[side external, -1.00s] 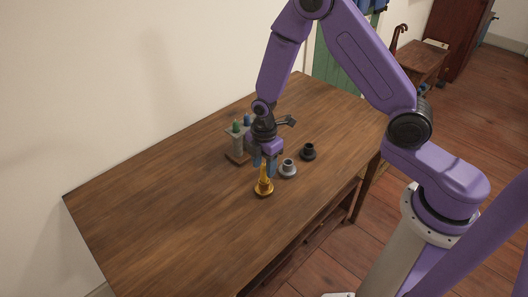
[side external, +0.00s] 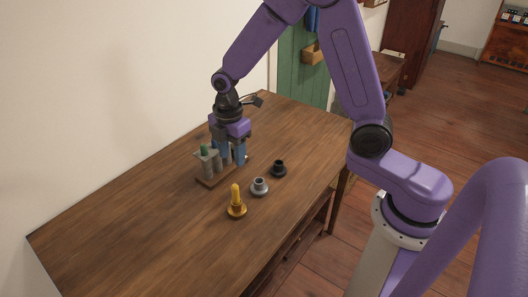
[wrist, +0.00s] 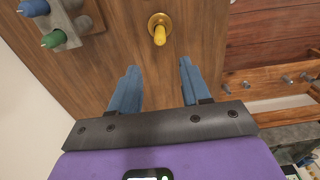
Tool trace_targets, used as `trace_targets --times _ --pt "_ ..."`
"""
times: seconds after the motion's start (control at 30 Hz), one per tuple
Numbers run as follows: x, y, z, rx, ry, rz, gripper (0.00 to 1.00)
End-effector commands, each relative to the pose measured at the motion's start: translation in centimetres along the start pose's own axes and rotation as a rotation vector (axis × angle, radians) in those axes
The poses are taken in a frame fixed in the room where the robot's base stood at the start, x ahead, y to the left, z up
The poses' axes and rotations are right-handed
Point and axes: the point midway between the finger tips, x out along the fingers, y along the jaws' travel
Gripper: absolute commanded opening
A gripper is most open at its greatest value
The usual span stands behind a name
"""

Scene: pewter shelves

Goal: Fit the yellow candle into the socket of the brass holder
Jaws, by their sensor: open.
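The yellow candle (side external: 235,193) stands upright in the socket of the brass holder (side external: 237,211) on the table. In the wrist view the candle (wrist: 160,36) rises from the round brass holder (wrist: 159,19), ahead of the fingertips. My gripper (side external: 231,160) is open and empty, raised above the table behind the candle and beside the candle rack. Its two blue fingers (wrist: 158,67) are wide apart in the wrist view, with only bare wood between them. The fingers do not touch the candle. The inside of the socket is hidden.
A rack (side external: 216,182) with a green candle (side external: 204,149) stands behind the holder; a blue candle (wrist: 33,7) shows in the wrist view. A grey holder (side external: 259,187) and a black holder (side external: 278,169) are to the right. The table's left part is clear.

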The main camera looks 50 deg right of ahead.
Motion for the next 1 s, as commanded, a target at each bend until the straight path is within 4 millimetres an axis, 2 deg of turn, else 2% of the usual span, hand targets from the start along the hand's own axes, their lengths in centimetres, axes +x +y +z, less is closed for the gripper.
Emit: trace_targets --times 0.17,0.37,0.7,1.0 --pt "-0.4 -0.5 -0.2 0.010 0.001 0.001 0.47" --pt "-2.3 -3.8 -1.3 0.072 0.005 0.008 0.47" --pt "-5.7 -12.3 -1.5 0.228 0.015 0.012 0.47" --pt "-7.6 -20.5 0.3 0.362 0.025 0.010 0.47"
